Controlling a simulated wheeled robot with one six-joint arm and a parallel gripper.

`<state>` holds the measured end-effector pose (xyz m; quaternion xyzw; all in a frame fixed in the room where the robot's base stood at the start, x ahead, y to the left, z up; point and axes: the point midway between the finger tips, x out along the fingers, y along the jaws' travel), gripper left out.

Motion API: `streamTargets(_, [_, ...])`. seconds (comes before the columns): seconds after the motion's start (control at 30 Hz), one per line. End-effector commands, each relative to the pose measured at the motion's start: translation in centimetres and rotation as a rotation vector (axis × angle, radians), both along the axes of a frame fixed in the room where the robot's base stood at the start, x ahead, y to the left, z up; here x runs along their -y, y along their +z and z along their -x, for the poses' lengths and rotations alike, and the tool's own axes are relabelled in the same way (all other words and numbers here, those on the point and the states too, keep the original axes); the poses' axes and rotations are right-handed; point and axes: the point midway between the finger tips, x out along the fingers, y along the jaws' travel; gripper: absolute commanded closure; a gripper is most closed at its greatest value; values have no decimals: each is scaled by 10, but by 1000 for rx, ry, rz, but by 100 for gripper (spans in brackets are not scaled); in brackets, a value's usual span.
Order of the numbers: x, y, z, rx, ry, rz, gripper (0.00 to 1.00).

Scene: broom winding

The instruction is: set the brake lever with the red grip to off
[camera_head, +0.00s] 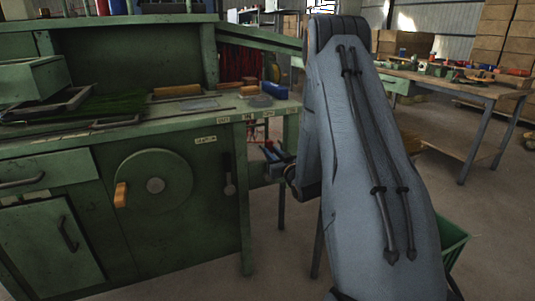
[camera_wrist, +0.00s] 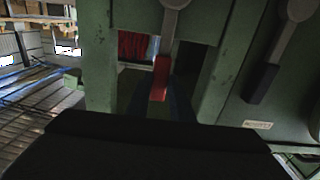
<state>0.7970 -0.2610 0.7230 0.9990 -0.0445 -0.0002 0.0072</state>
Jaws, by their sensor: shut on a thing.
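In the wrist view the brake lever has a grey arm (camera_wrist: 172,24) and a red grip (camera_wrist: 159,79) that points toward the bottom of the picture. My gripper (camera_wrist: 160,103) comes up from the dark body at the bottom edge and is shut on the red grip. Its fingers are dark and hard to make out. I cannot read any off mark.
A second lever with a black grip (camera_wrist: 262,83) is close by on the right in the wrist view. The green bench (camera_head: 215,215) carries a handwheel (camera_head: 155,185) with an orange knob. A green bin (camera_head: 451,240) stands right of my arm. Open floor lies behind.

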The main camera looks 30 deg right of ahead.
Motion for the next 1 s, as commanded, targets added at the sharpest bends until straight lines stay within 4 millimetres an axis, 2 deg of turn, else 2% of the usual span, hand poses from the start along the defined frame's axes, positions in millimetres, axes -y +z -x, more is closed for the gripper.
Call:
streamTargets(0.2, [-2, 1, -1, 2, 4, 4, 100])
streamTargets(0.23, [-3, 1, -1, 2, 4, 4, 76])
streamTargets(0.33, [-3, 1, -1, 1, 4, 3, 61])
streamTargets(0.67, [-2, 0, 2, -1, 2, 1, 61])
streamTargets(0.77, [-2, 0, 11, -2, 2, 1, 61])
streamTargets(1.0, [-6, 1, 50, -1, 1, 0, 61])
